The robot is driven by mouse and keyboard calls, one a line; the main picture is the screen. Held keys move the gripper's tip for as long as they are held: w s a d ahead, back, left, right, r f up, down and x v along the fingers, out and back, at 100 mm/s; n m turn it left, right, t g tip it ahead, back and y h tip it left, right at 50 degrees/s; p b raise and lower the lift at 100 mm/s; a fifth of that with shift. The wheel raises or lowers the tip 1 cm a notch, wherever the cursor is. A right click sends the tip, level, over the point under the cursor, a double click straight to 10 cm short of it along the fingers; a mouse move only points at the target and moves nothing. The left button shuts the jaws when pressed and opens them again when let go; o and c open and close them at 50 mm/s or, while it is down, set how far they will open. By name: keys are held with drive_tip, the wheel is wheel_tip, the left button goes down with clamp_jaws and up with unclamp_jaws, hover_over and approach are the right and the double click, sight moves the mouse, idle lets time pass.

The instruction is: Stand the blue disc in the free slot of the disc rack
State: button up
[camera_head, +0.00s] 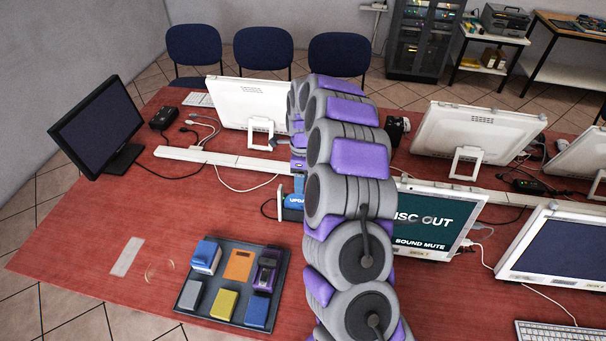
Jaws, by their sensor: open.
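My gripper (299,180) hangs at the end of my grey and purple arm, just left of the thick arm links. It is small and partly hidden, and I see nothing held in it. Right below it is a blue piece with white letters reading "UPDA" (293,202), in or against a small pale holder; my arm covers its right side. I cannot tell whether this is the blue disc or part of the rack, or whether gripper and piece touch. No disc rack with a free slot shows clearly. A faint pale ring (160,271) lies on the red table at the left.
A dark tray (236,244) holds several coloured blocks at the front. A white strip (127,257) lies left of it. A black monitor (97,125), white screens (470,134) and loose cables crowd the table. A "DISC OUT" screen (432,221) stands right of my arm.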

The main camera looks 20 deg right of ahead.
drive_tip(key=f, duration=0.5)
drive_tip(key=shift+s+d+f, duration=0.15)
drive_tip(key=shift+s+d, duration=0.1)
drive_tip(key=shift+s, duration=0.1)
drive_tip(key=shift+a+f, duration=0.2)
drive_tip(key=shift+f, duration=0.2)
drive_tip(key=shift+a, duration=0.2)
drive_tip(key=shift+d, duration=0.15)
clamp_jaws()
drive_tip(key=shift+r, duration=0.1)
wheel_tip(320, 180, up, 12)
drive_tip(key=w+d+p, duration=0.1)
drive_tip(key=p, duration=0.3)
drive_tip(key=shift+w+r+p, duration=0.25)
drive_tip(key=shift+w+p, duration=0.05)
drive_tip(key=shift+p, duration=0.1)
idle(0.7)
